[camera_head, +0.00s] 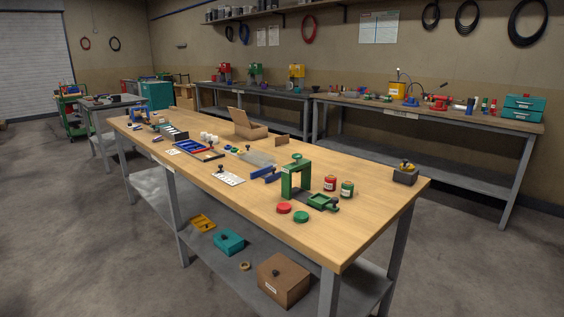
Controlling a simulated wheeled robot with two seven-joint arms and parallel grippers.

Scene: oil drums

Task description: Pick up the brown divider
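A small brown upright piece (282,140), which looks like the brown divider, stands on the wooden workbench (375,205) near its far edge. It is just right of an open brown cardboard box (250,131) and apart from it. A green press-like frame (296,178) stands nearer to me and to the right of it. Neither of my grippers is in view.
Red and green jars (330,183), round lids (284,208), blue blocks (264,173) and a blue tray (199,150) are on the bench. A lower shelf holds a brown box (284,279). Floor in front is clear. Another bench (440,118) stands behind.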

